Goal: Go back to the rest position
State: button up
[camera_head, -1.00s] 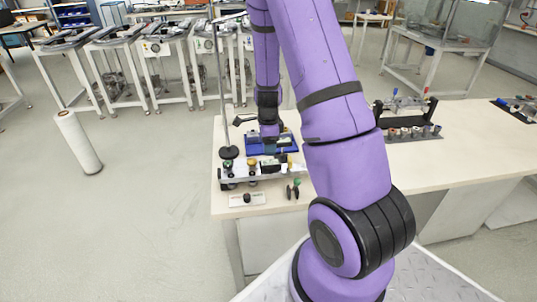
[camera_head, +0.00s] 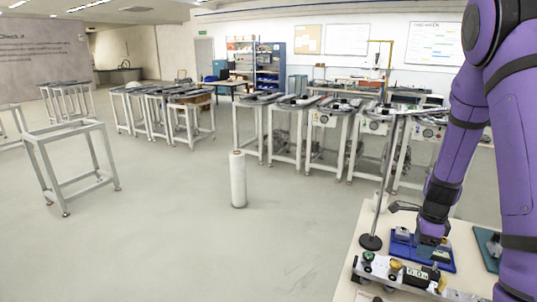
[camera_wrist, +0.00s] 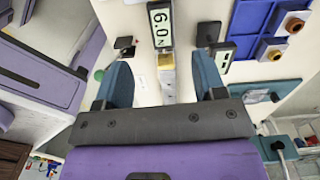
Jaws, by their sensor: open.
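My purple arm comes down along the right edge of the head view, and its gripper end (camera_head: 432,232) is over the table by a blue plate (camera_head: 405,250). The jaws are small and hard to make out there. In the wrist view my gripper (camera_wrist: 162,72) shows two blue-grey fingers spread wide apart. A gauge with a display reading about 6.0 (camera_wrist: 160,22) and a yellowish block below it show in the gap between the fingers. I see nothing held.
The pale table (camera_head: 352,262) carries a stand with a black round base (camera_head: 371,242) and a rail fixture (camera_head: 405,278). A white cylinder (camera_head: 238,180) stands on the floor. An empty metal frame (camera_head: 72,160) is at left. Open floor lies between.

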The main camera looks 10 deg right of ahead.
jog(key=s+a+r+n+t, duration=0.1)
jog(key=s+a+r+n, duration=0.1)
jog(key=a+r+n, duration=0.35)
jog(key=s+a+r+n+t, duration=0.1)
jog(key=s+a+r+n, duration=0.15)
jog(key=r, duration=0.65)
jog(key=s+a+r+n+t, duration=0.1)
jog(key=s+a+r+n, duration=0.1)
jog(key=a+r+n, duration=0.4)
jog(key=s+a+r+n+t, duration=0.1)
jog(key=s+a+r+n, duration=0.1)
jog(key=s+r+n, duration=0.3)
jog(key=s+a+r+n+t, duration=0.1)
jog(key=s+a+r+n, duration=0.2)
jog(key=s, duration=0.8)
notch_tip(320, 180, up, 3)
jog(key=shift+a+f+n, duration=0.15)
jog(key=shift+a+n, duration=0.1)
jog(key=shift+n, duration=0.75)
